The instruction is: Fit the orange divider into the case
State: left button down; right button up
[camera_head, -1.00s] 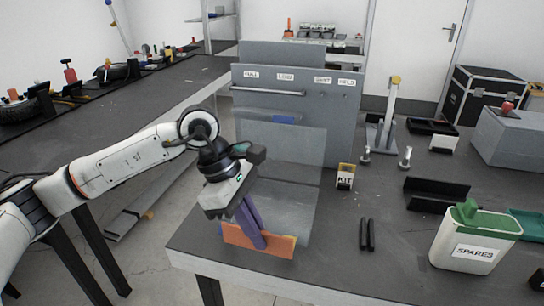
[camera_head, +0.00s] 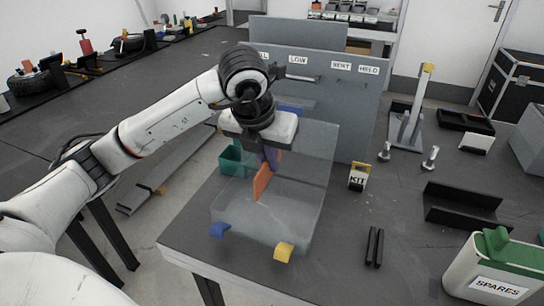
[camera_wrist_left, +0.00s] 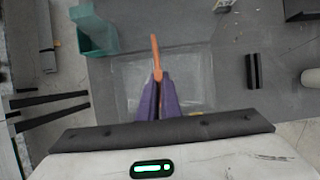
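My left gripper (camera_head: 269,157) has purple fingers and is shut on the orange divider (camera_head: 262,183), which hangs below it. The divider shows nearly edge-on in the left wrist view (camera_wrist_left: 156,50), beyond the purple fingertips (camera_wrist_left: 157,92). The clear case (camera_head: 232,232) stands at the near left part of the table, with blue and yellow pieces at its front corners. It also shows faintly in the wrist view (camera_wrist_left: 202,72). The divider overlaps the case in the head view; I cannot tell whether its lower edge is inside or above. My right gripper is not in view.
A teal bin (camera_head: 232,160) stands just left of the case. A grey labelled panel (camera_head: 352,110) rises behind it.

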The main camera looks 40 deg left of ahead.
aim_at(270, 177)
pick_arm(q)
jog(key=shift+f+b, duration=0.1)
jog(key=shift+b, duration=0.3)
notch_tip(270, 177, down, 2)
jog(key=shift+b, duration=0.9)
jog(key=shift+f+b, duration=0.75)
jog(key=shift+f, duration=0.15)
jog(key=shift+f+b, duration=0.7)
jog(key=shift+f, duration=0.1)
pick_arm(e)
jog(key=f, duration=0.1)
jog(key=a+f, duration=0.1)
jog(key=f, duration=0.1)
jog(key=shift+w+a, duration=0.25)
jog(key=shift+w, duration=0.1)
pick_arm(q)
jog(key=shift+b, duration=0.4)
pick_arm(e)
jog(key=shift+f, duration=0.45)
